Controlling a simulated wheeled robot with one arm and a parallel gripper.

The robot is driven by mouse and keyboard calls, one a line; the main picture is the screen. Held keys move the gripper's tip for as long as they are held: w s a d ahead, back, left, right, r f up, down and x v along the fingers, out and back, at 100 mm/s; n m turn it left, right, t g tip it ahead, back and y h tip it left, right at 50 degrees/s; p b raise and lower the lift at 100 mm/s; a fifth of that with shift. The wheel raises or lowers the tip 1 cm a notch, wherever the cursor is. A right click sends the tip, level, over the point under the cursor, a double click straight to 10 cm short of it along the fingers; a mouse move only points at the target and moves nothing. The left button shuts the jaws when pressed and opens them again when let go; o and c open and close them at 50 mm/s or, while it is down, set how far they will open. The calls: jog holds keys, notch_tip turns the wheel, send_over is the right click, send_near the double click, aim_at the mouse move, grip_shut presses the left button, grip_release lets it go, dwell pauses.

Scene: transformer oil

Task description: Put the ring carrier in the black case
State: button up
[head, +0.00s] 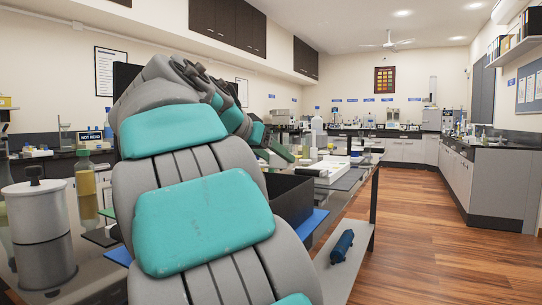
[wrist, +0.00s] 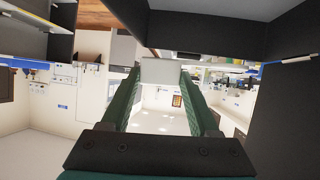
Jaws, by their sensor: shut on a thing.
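My gripper (wrist: 160,84) shows in the wrist view with its two dark green fingers closed on a pale grey, block-like piece, which I take to be the ring carrier (wrist: 160,71). Only one plain face of it shows. The black case (head: 291,197) appears in the head view as a dark open box on the table, partly hidden behind my arm. Large dark panels fill the top and right of the wrist view; I cannot tell whether they are its walls. In the head view my arm hides most of the workspace, and the held piece cannot be made out.
A blue mat (head: 307,224) lies by the black case. A white tray (head: 327,171) stands farther back on the table. A grey lidded pot (head: 38,222) and a bottle of yellow liquid (head: 85,178) stand at left. A dark blue object (head: 342,246) lies on the lower shelf.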

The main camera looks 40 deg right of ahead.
jog(key=shift+s+a+b, duration=0.1)
jog(key=shift+a+b, duration=0.05)
jog(key=shift+b, duration=0.25)
notch_tip(320, 180, down, 8)
jog(key=b, duration=0.7)
jog(key=shift+b, duration=0.3)
jog(key=o, duration=1.4)
jog(key=shift+v, duration=3.95)
jog(key=shift+r, duration=0.1)
